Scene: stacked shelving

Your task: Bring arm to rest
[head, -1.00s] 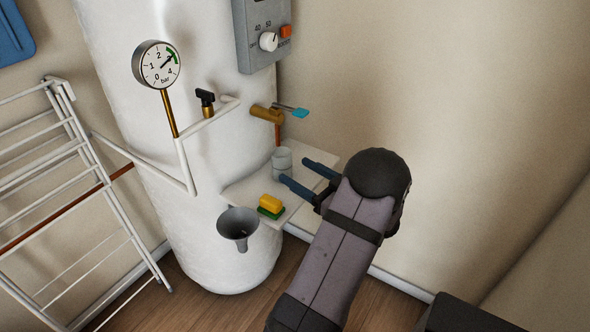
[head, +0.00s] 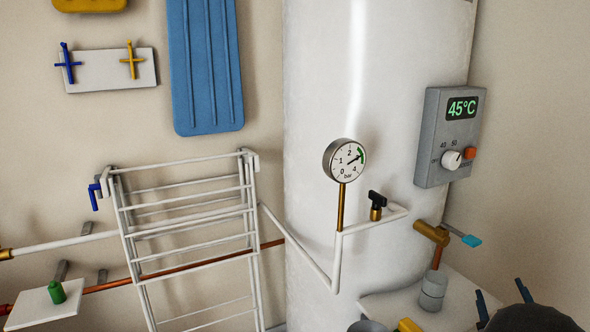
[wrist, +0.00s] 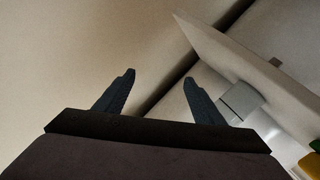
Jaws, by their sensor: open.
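My gripper (head: 502,286) is at the lower right of the head view, to the right of a grey cylindrical cup (head: 433,290) and apart from it. Its two dark blue fingers are spread with nothing between them. In the wrist view my gripper (wrist: 160,78) also shows open and empty, with beige wall beyond the gap. The cup (wrist: 241,99) shows there past the right finger, not touched. Most of my arm is cut off by the head view's lower edge.
A pale shelf (head: 385,306) beside the white tank (head: 330,90) bears the cup and a yellow-green sponge (wrist: 312,160). A brass valve with a blue lever (head: 470,241) is above. A grey control box (head: 432,160) hangs higher. A drying rack (head: 190,215) stands left. Wall space at right is clear.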

